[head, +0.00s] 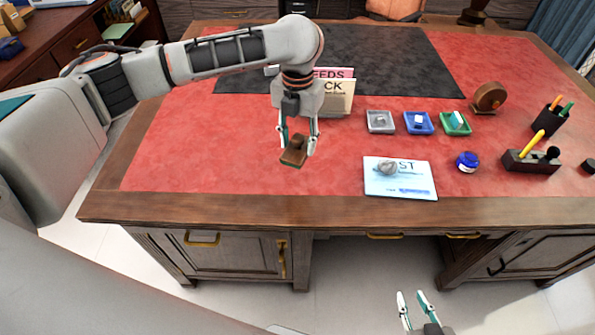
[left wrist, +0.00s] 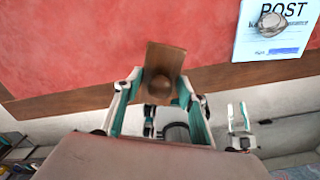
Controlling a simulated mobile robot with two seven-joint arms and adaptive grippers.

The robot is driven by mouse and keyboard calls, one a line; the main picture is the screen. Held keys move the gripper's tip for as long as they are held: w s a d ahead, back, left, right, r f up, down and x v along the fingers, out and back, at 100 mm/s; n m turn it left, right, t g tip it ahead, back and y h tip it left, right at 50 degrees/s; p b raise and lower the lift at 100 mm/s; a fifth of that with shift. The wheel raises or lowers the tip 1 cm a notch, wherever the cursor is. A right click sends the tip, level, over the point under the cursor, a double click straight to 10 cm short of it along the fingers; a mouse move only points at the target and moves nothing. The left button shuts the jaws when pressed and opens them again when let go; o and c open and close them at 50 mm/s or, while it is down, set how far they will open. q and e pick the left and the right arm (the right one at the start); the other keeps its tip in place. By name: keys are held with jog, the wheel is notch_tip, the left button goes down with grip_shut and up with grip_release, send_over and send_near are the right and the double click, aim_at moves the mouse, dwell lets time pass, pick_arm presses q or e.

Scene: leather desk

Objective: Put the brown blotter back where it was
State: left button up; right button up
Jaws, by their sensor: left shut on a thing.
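The brown blotter (head: 293,152) is a small rocker-like block with a round knob. My left gripper (head: 298,140) is shut on it and holds it over the red leather near the desk's front, left of the POST card. In the left wrist view the blotter (left wrist: 162,70) sits between the fingertips, with its knob (left wrist: 160,87) toward the gripper. Whether it touches the leather is hard to tell. My right gripper (head: 415,303) is low in front of the desk, its fingers apart and empty; it also shows in the left wrist view (left wrist: 239,120).
A POST card (head: 410,188) with a stone on it lies right of the blotter. Grey (head: 380,122), blue (head: 418,123) and green (head: 455,123) trays stand behind. An ink jar (head: 467,161), a pen stand (head: 530,160) and a brown wooden roller-like object (head: 488,98) are at right. Upright cards (head: 337,100) stand behind my gripper.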

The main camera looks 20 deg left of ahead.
aim_at(298, 156)
pick_arm(q)
notch_tip(298, 156, down, 6)
jog(key=shift+r+b, duration=0.2)
jog(key=shift+b, duration=0.1)
jog(key=shift+f+b, duration=0.35)
jog(key=shift+f, duration=2.35)
jog(key=o, duration=1)
jog(key=shift+f, duration=0.1)
notch_tip(298, 156, up, 12)
jog(key=shift+r+p, duration=0.2)
jog(key=shift+p, duration=0.6)
